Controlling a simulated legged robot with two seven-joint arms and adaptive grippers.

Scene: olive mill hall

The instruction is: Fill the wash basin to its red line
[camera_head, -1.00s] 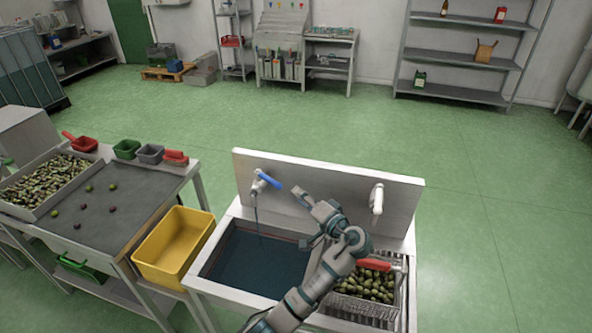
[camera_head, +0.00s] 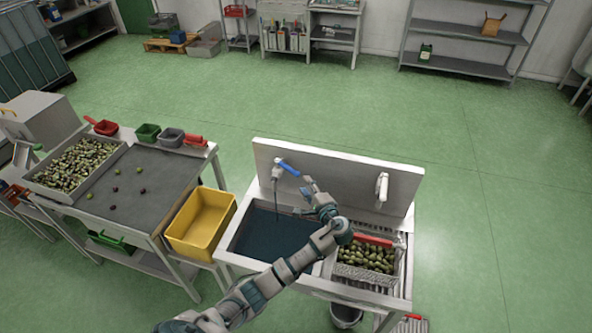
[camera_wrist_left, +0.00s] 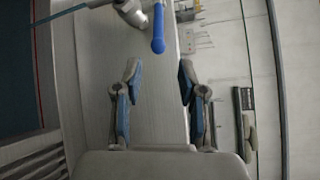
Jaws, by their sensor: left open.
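The wash basin (camera_head: 240,240) is the left bowl of the sink and holds dark blue water (camera_head: 270,238). A thin stream falls into it from the left tap, whose blue lever (camera_head: 288,168) points right. A thin red line (camera_wrist_left: 37,60) shows along the basin in the left wrist view; I cannot tell how the water stands against it. My left gripper (camera_head: 309,184) is open and empty, just right of the lever. In the left wrist view the lever (camera_wrist_left: 158,32) lies ahead, between and beyond the open fingers (camera_wrist_left: 158,82). My right gripper is not in view.
A yellow tub (camera_head: 197,222) sits between the sink and the sorting table (camera_head: 150,185). The metal backsplash (camera_head: 340,172) stands behind the taps.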

